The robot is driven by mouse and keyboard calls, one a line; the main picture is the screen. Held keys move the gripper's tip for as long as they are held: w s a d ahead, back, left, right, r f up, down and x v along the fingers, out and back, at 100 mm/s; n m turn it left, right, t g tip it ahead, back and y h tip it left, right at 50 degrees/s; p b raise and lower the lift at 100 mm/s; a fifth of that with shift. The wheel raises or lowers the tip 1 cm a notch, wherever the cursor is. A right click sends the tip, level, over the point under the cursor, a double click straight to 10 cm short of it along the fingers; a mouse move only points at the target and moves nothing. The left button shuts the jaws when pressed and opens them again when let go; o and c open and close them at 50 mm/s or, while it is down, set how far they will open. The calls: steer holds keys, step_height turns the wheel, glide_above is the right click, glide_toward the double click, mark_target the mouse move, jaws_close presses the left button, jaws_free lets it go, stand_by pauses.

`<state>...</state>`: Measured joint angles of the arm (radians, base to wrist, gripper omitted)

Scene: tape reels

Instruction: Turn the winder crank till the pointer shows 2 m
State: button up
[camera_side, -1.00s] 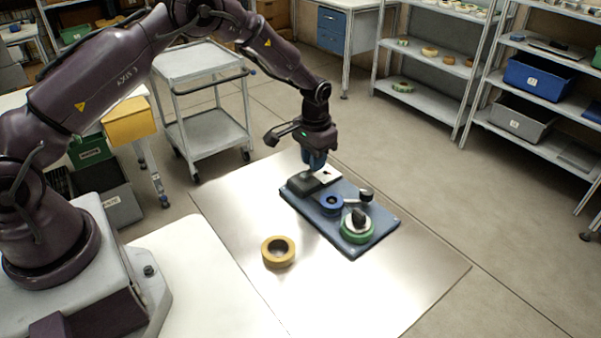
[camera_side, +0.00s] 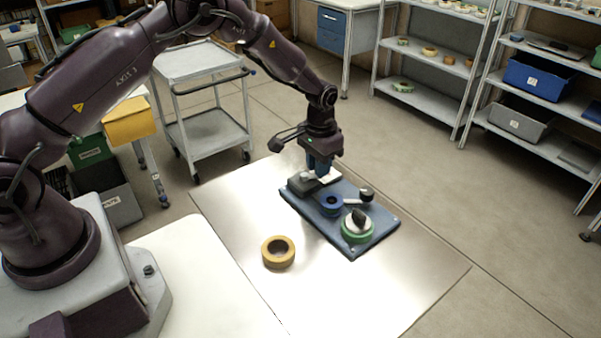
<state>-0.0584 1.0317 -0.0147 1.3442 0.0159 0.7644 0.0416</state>
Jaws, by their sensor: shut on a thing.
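The winder is a blue board (camera_side: 375,238) lying on a metal sheet. It carries a grey block (camera_side: 300,186) at its far left end, a small blue reel (camera_side: 331,205) in the middle and a green reel (camera_side: 357,232) at the near right. A black upright piece (camera_side: 359,215) stands on the green reel's pale top. My gripper (camera_side: 321,172) points down over the far end of the board, beside the grey block. Its blue fingers are shut on what seems to be the crank's handle, mostly hidden by them. Pointer and scale marks are too small to read.
A black knob (camera_side: 366,193) on a pale arm stands at the board's right side. A yellow tape reel (camera_side: 278,251) lies on the metal sheet (camera_side: 240,215), left of the board. The sheet's near part is clear. A trolley (camera_side: 200,65) and shelves stand beyond.

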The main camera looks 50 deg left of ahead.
steer(key=shift+s+d, duration=0.1)
steer(key=shift+s, duration=0.1)
steer(key=shift+s+d, duration=0.35)
steer(key=shift+s, duration=1.05)
